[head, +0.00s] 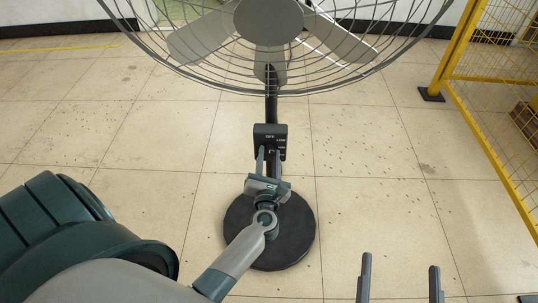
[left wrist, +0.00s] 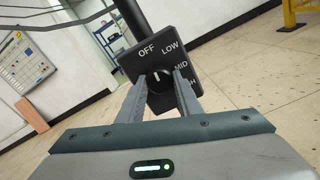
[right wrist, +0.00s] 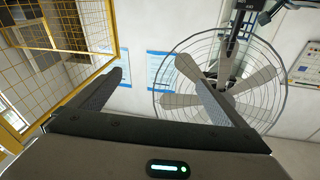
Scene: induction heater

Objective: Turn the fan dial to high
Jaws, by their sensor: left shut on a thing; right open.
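The fan (head: 268,25) stands on a black round base (head: 295,240). A black control box (head: 270,130) is on its pole. In the left wrist view the box face (left wrist: 190,52) shows OFF, LOW, MID and a label partly hidden, with only an H visible. The round black dial (left wrist: 158,82) has a white mark pointing up, toward the OFF and LOW side. My left gripper (head: 268,155) is shut on the dial, one finger on each side, as the left wrist view (left wrist: 158,78) shows. My right gripper (head: 400,265) is open and empty, apart from the fan.
A yellow mesh fence (head: 470,90) stands at the right. The tiled floor (head: 390,190) around the base is clear. The wire fan cage (head: 350,55) overhangs above the control box. Blue-white posters (right wrist: 160,70) hang on the wall.

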